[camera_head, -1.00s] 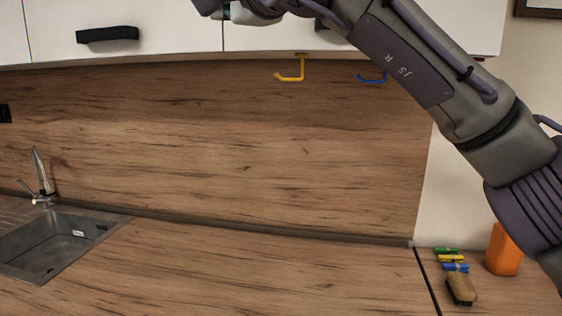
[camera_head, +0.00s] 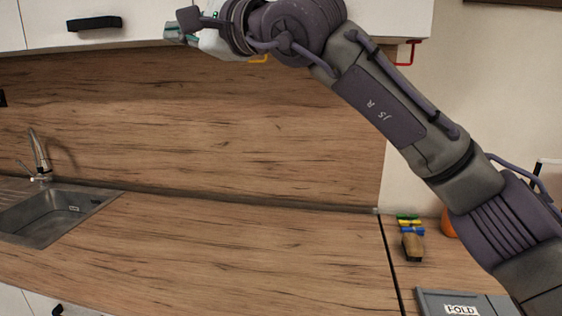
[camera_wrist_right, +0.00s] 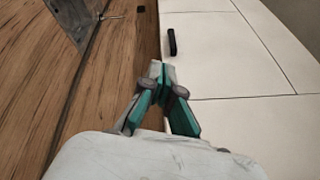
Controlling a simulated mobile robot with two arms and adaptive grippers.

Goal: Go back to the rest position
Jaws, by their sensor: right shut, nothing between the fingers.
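My right arm comes in from the right and reaches up and left across the head view. My right gripper (camera_head: 180,30) is at the upper left end of it, in front of the lower edge of the white wall cabinets. In the right wrist view its teal and grey fingers (camera_wrist_right: 160,75) are together and hold nothing. My left gripper is not in view.
White cabinets (camera_head: 150,22) with black handles hang above the oak splashback (camera_head: 200,130). My arm partly hides a yellow hook (camera_head: 259,59); a red hook (camera_head: 408,52) is at right. The sink (camera_head: 50,215), brush (camera_head: 412,246) and grey FOLD box (camera_head: 435,303) lie below. The middle worktop is clear.

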